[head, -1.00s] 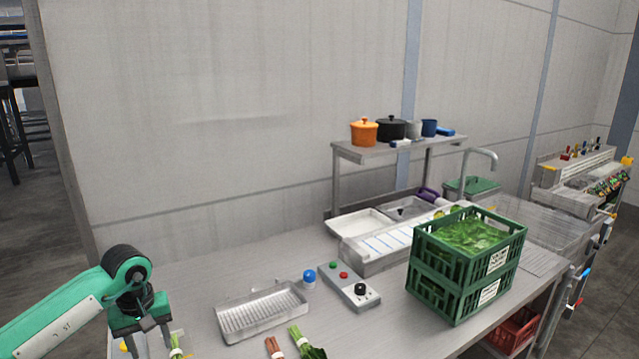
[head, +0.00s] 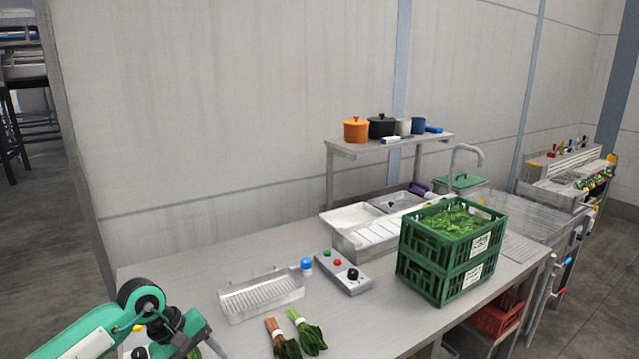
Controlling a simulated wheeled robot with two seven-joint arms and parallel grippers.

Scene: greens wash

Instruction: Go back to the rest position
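My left arm comes in at the lower left, and its gripper (head: 205,345) points down over the near left of the steel table. Its fingertips are partly cut off by the bottom edge, so its opening does not show clearly. Some green leaf shows beside it, and I cannot tell whether it is held. My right gripper is outside the view. Two bunches of greens lie on the table: one with reddish stems (head: 279,335) and one with pale green stems (head: 307,332).
A wire-like tray (head: 260,296), a blue-capped jar (head: 306,266) and a control box (head: 343,272) stand on the table (head: 200,275). Stacked green crates (head: 440,285) of leaves stand at the right. A shelf (head: 380,147) with pots is behind. The table's back left is clear.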

